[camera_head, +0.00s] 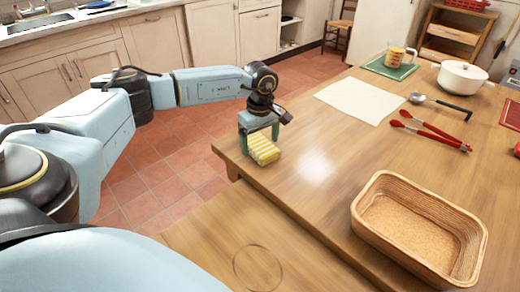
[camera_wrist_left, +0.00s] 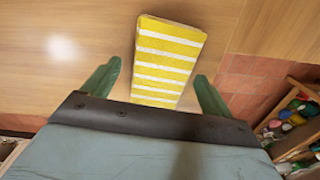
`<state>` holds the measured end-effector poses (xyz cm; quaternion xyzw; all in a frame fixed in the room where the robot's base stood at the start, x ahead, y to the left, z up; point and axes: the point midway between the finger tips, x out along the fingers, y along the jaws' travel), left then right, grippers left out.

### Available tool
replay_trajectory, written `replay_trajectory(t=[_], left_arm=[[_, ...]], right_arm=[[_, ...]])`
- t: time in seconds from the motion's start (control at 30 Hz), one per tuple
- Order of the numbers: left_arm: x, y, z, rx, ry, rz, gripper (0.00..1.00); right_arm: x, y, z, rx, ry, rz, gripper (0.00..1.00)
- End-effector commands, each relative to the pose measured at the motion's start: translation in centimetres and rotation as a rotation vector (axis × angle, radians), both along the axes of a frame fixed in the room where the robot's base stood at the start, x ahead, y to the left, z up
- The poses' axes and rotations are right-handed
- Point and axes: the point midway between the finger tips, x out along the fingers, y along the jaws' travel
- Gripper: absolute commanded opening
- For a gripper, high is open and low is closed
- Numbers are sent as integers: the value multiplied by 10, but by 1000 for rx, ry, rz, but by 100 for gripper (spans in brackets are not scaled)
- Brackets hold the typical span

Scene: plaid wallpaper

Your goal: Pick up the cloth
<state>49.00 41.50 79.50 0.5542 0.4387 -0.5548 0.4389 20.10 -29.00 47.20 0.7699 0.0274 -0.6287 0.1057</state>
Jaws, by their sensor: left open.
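The cloth (camera_head: 264,150) is a folded yellow and white striped block lying on the wooden table near its left corner. In the left wrist view the cloth (camera_wrist_left: 168,62) lies between and beyond my two green fingertips. My left gripper (camera_head: 259,139) points down right over the cloth, with a finger on either side of it. It also shows in the left wrist view (camera_wrist_left: 153,82), its fingers spread wide with a gap on each side of the cloth. My right gripper is in neither view.
A wicker basket (camera_head: 420,228) stands at the table's front right. Red tongs (camera_head: 431,131), a ladle (camera_head: 440,104), a white mat (camera_head: 361,100), a white pot (camera_head: 461,77) and a measuring cup (camera_head: 397,57) lie farther back. The tabletop between cloth and basket is clear.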

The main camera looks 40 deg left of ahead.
Motion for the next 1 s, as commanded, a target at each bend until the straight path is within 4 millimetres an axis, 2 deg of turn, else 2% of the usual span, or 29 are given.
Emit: replay_trajectory(t=[0.27,0.63,0.87,0.97,1.0], left_arm=[[0,0,-3,0,-1,0,85],[0,0,-3,0,0,0,37],[0,0,-1,1,-1,0,37],[0,0,7,1,-1,0,37],[0,0,12,1,-2,0,37]], right_arm=[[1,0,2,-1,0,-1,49],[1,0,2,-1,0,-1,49],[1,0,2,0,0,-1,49],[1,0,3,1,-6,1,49],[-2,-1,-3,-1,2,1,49]])
